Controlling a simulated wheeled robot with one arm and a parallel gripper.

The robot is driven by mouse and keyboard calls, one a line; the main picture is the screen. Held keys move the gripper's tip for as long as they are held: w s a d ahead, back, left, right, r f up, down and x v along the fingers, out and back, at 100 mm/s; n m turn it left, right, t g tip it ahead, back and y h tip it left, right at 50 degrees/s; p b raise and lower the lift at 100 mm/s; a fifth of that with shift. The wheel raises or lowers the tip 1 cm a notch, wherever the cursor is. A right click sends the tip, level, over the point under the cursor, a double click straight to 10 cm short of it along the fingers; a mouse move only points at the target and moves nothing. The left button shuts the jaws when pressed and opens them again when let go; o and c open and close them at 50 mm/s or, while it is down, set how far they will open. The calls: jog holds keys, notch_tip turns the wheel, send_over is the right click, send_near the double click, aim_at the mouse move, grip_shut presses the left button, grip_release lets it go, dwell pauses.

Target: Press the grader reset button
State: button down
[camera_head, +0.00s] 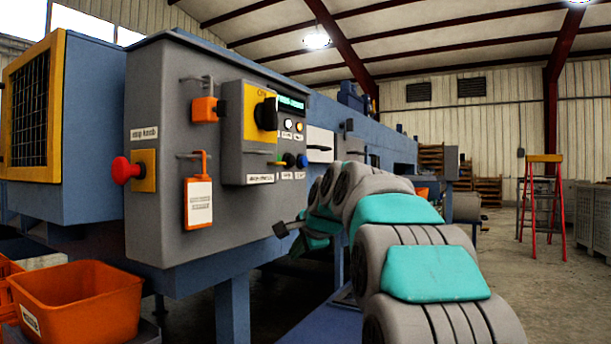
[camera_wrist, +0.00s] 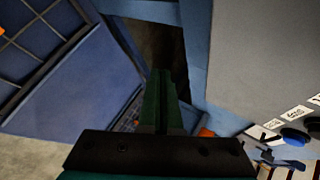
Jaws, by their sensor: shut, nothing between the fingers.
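The grader's grey control cabinet (camera_head: 165,215) carries a raised control box (camera_head: 233,135) with several buttons and small labels. A blue button (camera_head: 302,160) sits at the box's lower right, beside a dark knob with green (camera_head: 289,160). I cannot read which label says reset. A blue button also shows at the right edge of the wrist view (camera_wrist: 295,136), beside white labels. My gripper (camera_head: 279,230) is below the control box in the head view, apart from the buttons. Its fingers (camera_wrist: 162,75) are shut and empty in the wrist view.
A red stop knob (camera_head: 125,170) sticks out at the cabinet's left. An orange lock (camera_head: 205,109) and an orange-framed tag (camera_head: 199,203) hang from the cabinet. An orange bin (camera_head: 80,300) stands at lower left. Open floor (camera_head: 505,260) lies right, before a stepladder (camera_head: 543,200).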

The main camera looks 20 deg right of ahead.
aim_at(304, 161)
jog(key=w+d+r+m+t+h+b, duration=0.1)
jog(key=w+d+r+m+t, duration=0.1)
jog(key=d+r, duration=0.3)
jog(key=w+d+r+m+t+h, duration=0.1)
jog(key=w+d+r+m+t, duration=0.1)
jog(key=d+r+m, duration=0.3)
jog(key=w+d+r+m+t+h+b, duration=0.1)
jog(key=w+d+r+m+t, duration=0.1)
jog(key=d+r, duration=0.4)
jog(key=shift+w+d+r+m+t+b, duration=0.25)
jog(key=shift+r+m+t, duration=0.65)
jog(key=shift+r, duration=1.5)
jog(key=w+a+p, duration=0.3)
jog(key=w+a, duration=0.2)
jog(key=w, duration=0.1)
jog(key=shift+w+a, duration=0.25)
jog(key=shift+w, duration=0.1)
jog(key=shift+a+p, duration=0.1)
jog(key=shift+p, duration=0.25)
jog(key=shift+w+a, duration=0.15)
jog(key=shift+w, duration=0.15)
